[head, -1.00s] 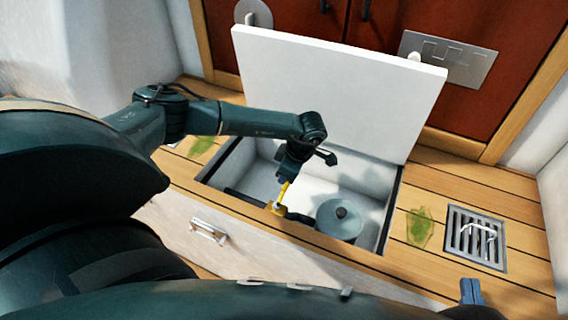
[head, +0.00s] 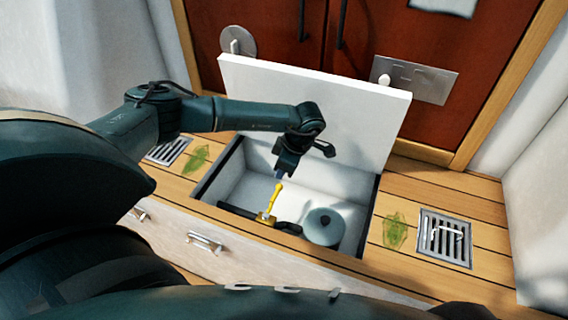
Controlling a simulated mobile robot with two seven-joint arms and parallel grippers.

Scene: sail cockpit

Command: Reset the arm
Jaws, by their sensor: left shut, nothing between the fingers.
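My left arm reaches in from the left, over an open locker (head: 235,180) sunk in the wooden bench. My left gripper (head: 280,174) points down over the locker, just above the upper end of a yellow handle (head: 276,194). Its fingers are small in the picture and hold nothing. My right gripper is not in view.
The white locker lid (head: 320,110) stands raised behind my left arm. Metal drain grates lie at the right (head: 445,238) and left (head: 167,150), with green weed patches (head: 395,231) close by. Red doors (head: 400,45) close off the back. A drawer handle (head: 205,243) is on the bench front.

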